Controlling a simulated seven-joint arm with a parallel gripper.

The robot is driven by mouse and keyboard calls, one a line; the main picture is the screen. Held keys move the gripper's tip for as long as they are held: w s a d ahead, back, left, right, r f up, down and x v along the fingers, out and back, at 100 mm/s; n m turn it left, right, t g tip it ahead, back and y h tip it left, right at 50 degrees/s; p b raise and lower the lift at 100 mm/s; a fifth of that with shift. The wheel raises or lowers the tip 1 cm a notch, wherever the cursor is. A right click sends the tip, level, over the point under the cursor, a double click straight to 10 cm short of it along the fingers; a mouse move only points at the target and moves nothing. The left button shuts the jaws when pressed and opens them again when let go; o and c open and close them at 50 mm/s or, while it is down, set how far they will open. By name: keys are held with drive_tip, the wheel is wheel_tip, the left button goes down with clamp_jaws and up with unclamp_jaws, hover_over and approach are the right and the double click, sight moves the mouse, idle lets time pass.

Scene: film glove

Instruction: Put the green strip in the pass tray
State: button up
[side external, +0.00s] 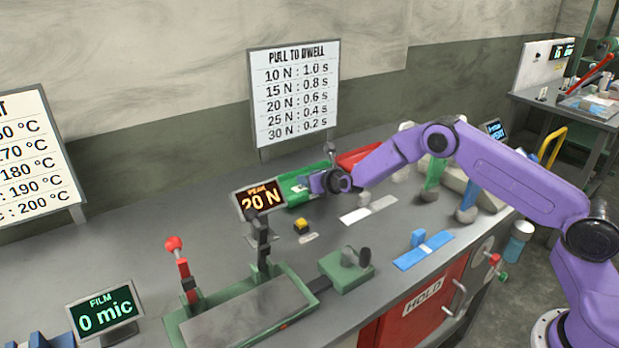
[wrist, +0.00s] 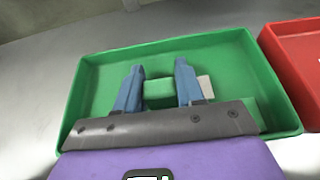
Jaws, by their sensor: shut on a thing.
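My gripper (side external: 316,184) is over the green tray (wrist: 225,52), which I take to be the pass tray; it also shows in the side view (side external: 293,199). In the wrist view my gripper (wrist: 160,70) has its two blue fingers shut on a green block (wrist: 158,92), which looks like part of the green strip. A small pale piece (wrist: 206,88) shows just right of the right finger. The rest of the strip is hidden by the fingers and gripper body. I cannot tell whether the block touches the tray floor.
A red tray (wrist: 300,55) stands close on the right of the green tray. A blue strip with a block (side external: 423,250) and a pale strip (side external: 369,209) lie on the bench. A display reading 20 N (side external: 259,198) stands by the green tray's left end.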

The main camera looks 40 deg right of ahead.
drive_tip(key=o, duration=1)
drive_tip(key=shift+s+r, duration=0.1)
drive_tip(key=shift+r, duration=0.1)
drive_tip(key=v, duration=1.1)
drive_tip(key=shift+s+r, duration=0.1)
drive_tip(key=shift+s, duration=0.3)
